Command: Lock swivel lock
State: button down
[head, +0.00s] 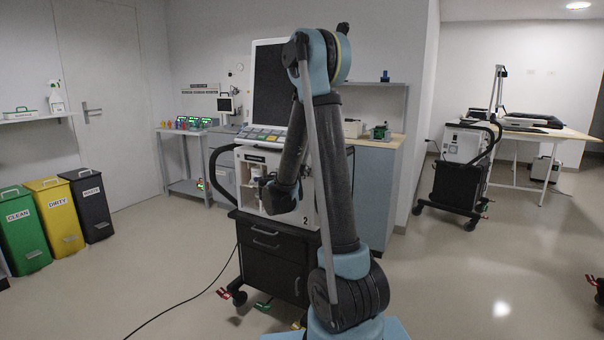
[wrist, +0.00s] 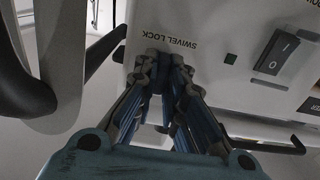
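The ventilator (head: 315,200) stands on a dark drawer cart, with a tilted screen on top and a "2" on its front. In the wrist view its white panel (wrist: 215,25) carries an upside-down SWIVEL LOCK label (wrist: 170,41). My gripper (wrist: 166,72) is at the panel, right by this label. Its fingertips are close together with a narrow dark gap between them. I cannot tell whether they hold anything; the lock's own part is not clearly visible. In the head view my gripper (head: 277,196) is in front of the ventilator, partly hidden by my arm.
A dark bar (wrist: 106,46) and a black curved handle (wrist: 25,88) are left of my fingers. A power switch (wrist: 277,52) and green light are to the right. Bins (head: 63,217) stand at left; another cart (head: 455,180) stands at right. A cable crosses the floor.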

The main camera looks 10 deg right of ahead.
jog(key=shift+a, duration=0.15)
jog(key=n, duration=1.8)
jog(key=shift+w+a+f, duration=0.15)
jog(key=shift+f, duration=0.05)
dwell(0.5)
jog(key=c, duration=1.7)
grip_release()
jog(key=shift+o, duration=0.2)
